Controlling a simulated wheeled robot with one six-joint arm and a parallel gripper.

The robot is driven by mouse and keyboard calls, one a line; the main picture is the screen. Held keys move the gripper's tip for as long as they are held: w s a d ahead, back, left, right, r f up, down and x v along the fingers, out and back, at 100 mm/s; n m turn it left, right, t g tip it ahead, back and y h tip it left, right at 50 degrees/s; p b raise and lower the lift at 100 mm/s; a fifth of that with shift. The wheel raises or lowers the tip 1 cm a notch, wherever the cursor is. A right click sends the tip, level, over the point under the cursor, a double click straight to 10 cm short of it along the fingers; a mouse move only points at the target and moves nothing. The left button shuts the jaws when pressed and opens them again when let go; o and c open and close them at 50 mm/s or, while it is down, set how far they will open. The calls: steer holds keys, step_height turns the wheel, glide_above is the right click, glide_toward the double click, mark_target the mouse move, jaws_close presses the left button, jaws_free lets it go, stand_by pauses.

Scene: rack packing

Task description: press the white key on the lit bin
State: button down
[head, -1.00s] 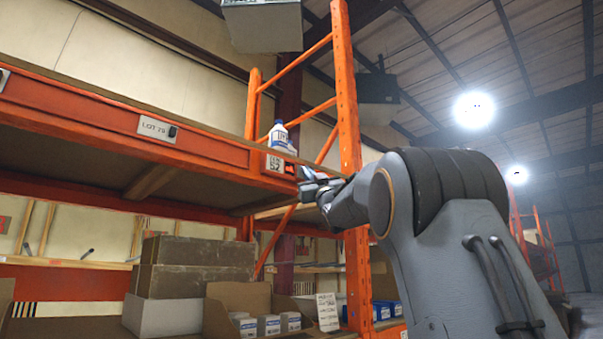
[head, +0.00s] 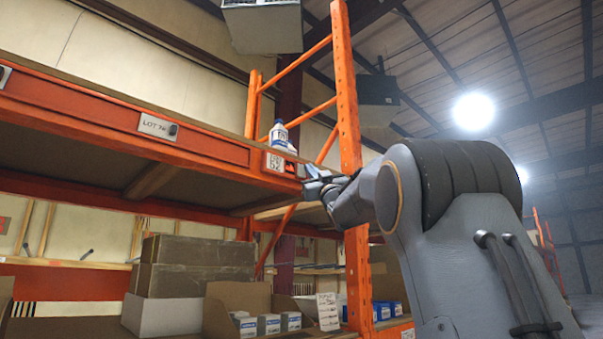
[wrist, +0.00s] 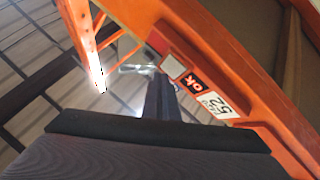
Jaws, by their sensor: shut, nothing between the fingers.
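A white label marked 52 (wrist: 212,102) is on the orange shelf beam (wrist: 245,75) in the wrist view. Beside it is a black-and-red patch reading "ok" (wrist: 190,82), then a pale square key (wrist: 173,66). In the head view the label (head: 275,162) and the dark-and-red patch (head: 294,168) sit at the beam's right end; the key is not clear there. My gripper (head: 312,178) is at that end of the beam. In the wrist view my shut, empty fingers (wrist: 158,88) are just beside the key; I cannot tell whether they touch it. No clear lit lamp shows.
A white-and-blue bottle (head: 279,135) stands on the shelf above the label. An orange upright (head: 347,110) rises behind my gripper. Another tag (head: 158,127) is farther left on the beam. Boxes (head: 195,265) fill the lower shelf. Open air lies right of the rack.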

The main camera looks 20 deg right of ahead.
steer(key=s, duration=0.1)
steer(key=s+d+b, duration=0.1)
steer(key=s, duration=0.2)
steer(key=shift+s+d+b, duration=0.35)
steer(key=shift+f, duration=0.1)
stand_by(0.8)
